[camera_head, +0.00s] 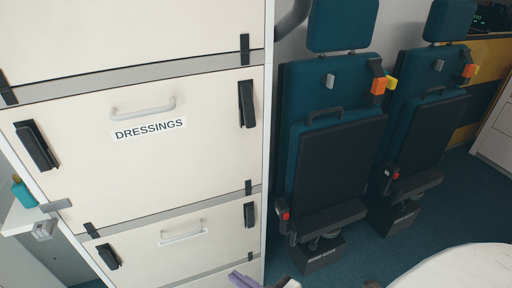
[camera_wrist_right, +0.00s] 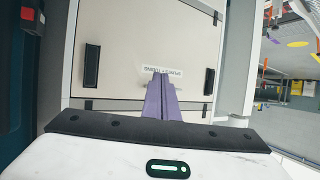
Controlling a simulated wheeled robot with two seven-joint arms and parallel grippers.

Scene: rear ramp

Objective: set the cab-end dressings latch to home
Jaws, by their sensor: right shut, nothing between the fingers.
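The white DRESSINGS panel (camera_head: 175,165) has a pale bar handle (camera_head: 144,107) above its label (camera_head: 150,129). A black latch (camera_head: 37,145) sits near its left edge and another black latch (camera_head: 247,104) near its right edge. Both lie roughly along the panel's side edges; I cannot tell which is cab-end. My right gripper's purple fingers (camera_wrist_right: 162,97) are shut and empty, apart from both latches. Its tips (camera_head: 243,280) show at the head view's bottom edge. My left gripper is not in view.
A lower panel (camera_head: 160,255) has its own black latches and handle. Two teal and black seats (camera_head: 335,150) stand to the right, with orange and red buckles. A small teal bottle (camera_head: 24,193) stands on a white ledge at the left. Dark floor (camera_head: 380,240) is open around the seats.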

